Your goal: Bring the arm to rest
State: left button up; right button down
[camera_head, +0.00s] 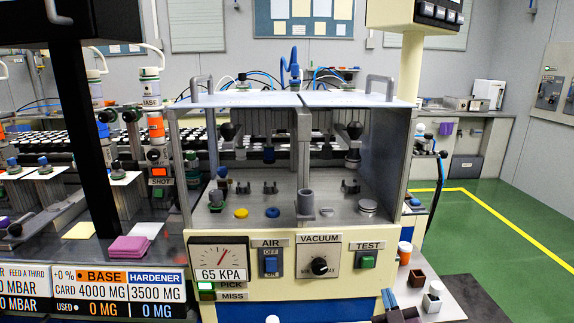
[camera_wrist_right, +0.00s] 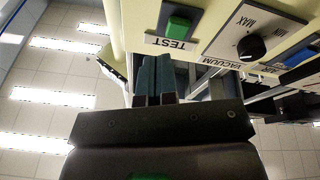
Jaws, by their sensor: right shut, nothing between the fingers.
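My right gripper (camera_head: 389,299) is low in the head view, in front of the cream machine panel and below its green TEST button (camera_head: 367,261). Only its grey-blue fingers show clearly there. In the right wrist view its two dark teal fingers (camera_wrist_right: 155,78) lie together, shut and empty. The TEST button (camera_wrist_right: 177,27) shows beyond them at the top, apart from the fingertips as far as I can tell. Most of the right arm is out of the head view. My left gripper is not in view.
The VACUUM knob (camera_head: 319,266) and blue AIR switch (camera_head: 271,263) are on the same panel. Green floor (camera_head: 500,215) is open farther right.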

pick_arm(q)
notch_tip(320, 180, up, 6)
jog(key=p, duration=0.6)
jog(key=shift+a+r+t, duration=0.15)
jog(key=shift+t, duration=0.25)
pick_arm(e)
jog(key=s+d+f+m+g, duration=0.1)
jog(key=s+f+g, duration=0.2)
jog(key=s, duration=0.9)
jog(key=s+d+f+m+g, duration=0.1)
jog(key=s+d+f+g, duration=0.1)
jog(key=s, duration=1)
jog(key=s+d+f+m+g, duration=0.1)
jog(key=s+f+g, duration=0.4)
jog(key=s, duration=0.7)
jog(key=shift+d+f, duration=0.35)
jog(key=shift+f, duration=0.35)
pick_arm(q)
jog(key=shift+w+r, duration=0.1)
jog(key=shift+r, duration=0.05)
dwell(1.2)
